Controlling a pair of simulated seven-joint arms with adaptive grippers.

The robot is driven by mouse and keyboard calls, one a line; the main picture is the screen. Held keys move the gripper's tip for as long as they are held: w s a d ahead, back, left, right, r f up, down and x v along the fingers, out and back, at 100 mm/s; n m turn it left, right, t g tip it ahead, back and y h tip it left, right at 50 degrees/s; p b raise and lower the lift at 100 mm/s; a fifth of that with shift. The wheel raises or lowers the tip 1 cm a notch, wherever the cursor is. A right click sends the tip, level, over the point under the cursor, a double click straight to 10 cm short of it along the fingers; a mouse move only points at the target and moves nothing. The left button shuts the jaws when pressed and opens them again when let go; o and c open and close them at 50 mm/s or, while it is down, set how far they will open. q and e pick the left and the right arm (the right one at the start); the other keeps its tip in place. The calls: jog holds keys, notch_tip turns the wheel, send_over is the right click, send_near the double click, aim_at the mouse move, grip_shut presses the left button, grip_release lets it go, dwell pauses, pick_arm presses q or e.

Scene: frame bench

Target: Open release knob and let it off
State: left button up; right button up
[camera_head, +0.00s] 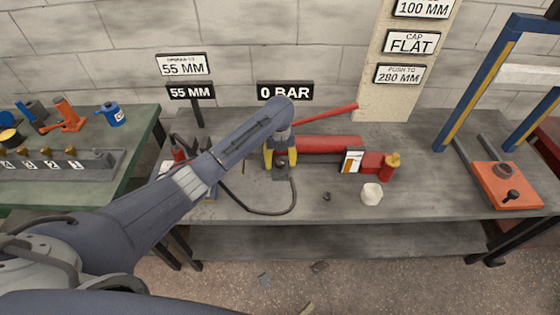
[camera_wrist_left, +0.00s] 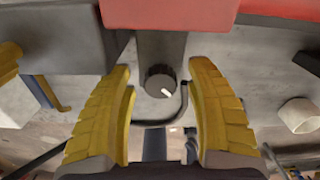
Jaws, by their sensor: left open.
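The release knob (camera_wrist_left: 160,82) is a small dark round knob with a white pointer mark, on a grey block below a red body in the left wrist view. My left gripper (camera_wrist_left: 163,100) has two yellow fingers, open, one on each side of the knob with gaps to it. In the head view the left gripper (camera_head: 281,160) is over the front of the red pump cylinder (camera_head: 330,144), and the knob itself is hidden or too small to tell. The red pump lever (camera_head: 328,117) slants up to the right. A sign above reads 0 BAR (camera_head: 285,91). My right gripper is not seen.
A black hose (camera_head: 292,200) loops over the grey bench (camera_head: 330,208). A white cup-like piece (camera_head: 372,193), a red bottle (camera_head: 390,168) and a small card (camera_head: 352,160) stand to the right. A blue press frame (camera_head: 470,90) with an orange base (camera_head: 506,186) is farther right.

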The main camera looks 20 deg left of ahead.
pick_arm(q)
grip_shut()
dwell(0.4)
jog(key=n, duration=0.2)
jog(key=shift+a+n, duration=0.1)
jog(key=shift+n, duration=2)
grip_release()
